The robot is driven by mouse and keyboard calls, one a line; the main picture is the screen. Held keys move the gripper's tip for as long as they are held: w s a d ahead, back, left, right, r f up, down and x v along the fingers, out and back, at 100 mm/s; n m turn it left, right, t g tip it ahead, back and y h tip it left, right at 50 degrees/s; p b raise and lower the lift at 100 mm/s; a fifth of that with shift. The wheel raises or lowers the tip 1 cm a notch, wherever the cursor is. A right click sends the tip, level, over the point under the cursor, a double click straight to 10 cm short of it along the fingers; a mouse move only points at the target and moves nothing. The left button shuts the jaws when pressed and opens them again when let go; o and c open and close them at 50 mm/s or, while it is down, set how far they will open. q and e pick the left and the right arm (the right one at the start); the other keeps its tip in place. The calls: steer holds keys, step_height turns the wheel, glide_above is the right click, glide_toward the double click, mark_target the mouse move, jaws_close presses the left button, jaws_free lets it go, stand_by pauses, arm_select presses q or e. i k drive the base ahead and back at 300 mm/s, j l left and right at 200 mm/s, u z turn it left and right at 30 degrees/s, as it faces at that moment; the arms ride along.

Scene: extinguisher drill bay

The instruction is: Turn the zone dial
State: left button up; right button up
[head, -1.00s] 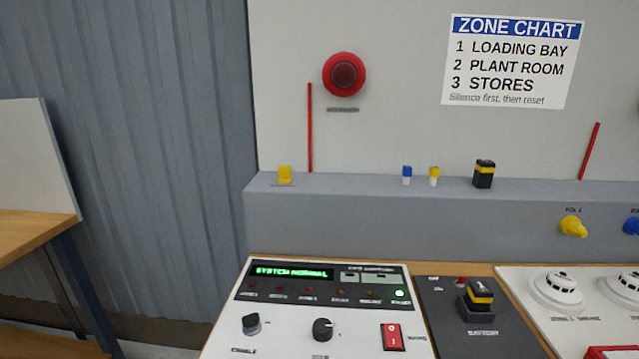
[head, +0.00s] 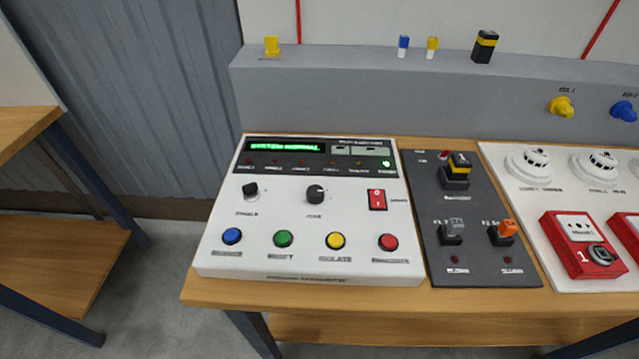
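The white control panel (head: 210,255) sits on the wooden bench, with a green lit display (head: 285,147) reading SYSTEM NORMAL. The zone dial (head: 315,194) is a round black knob in the middle of the panel, with a small blurred label under it that seems to read ZONE. A black key-like switch (head: 250,190) is to its left and a red rocker switch (head: 377,199) to its right. Blue (head: 232,236), green (head: 283,239), yellow (head: 335,240) and red (head: 388,242) buttons line the front. Neither of my grippers is in view.
A dark module (head: 480,265) with a black-yellow plug (head: 456,170) stands right of the panel. White detectors (head: 527,163) and a red call point (head: 581,245) are farther right. A grey ledge (head: 340,97) runs behind. Another wooden table (head: 25,135) is at the left, with open floor between.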

mark_target(314, 194)
steer(key=k+j+z, duration=0.1)
steer(key=z, duration=0.25)
steer(key=k+j+z, duration=0.2)
steer(key=z, duration=0.15)
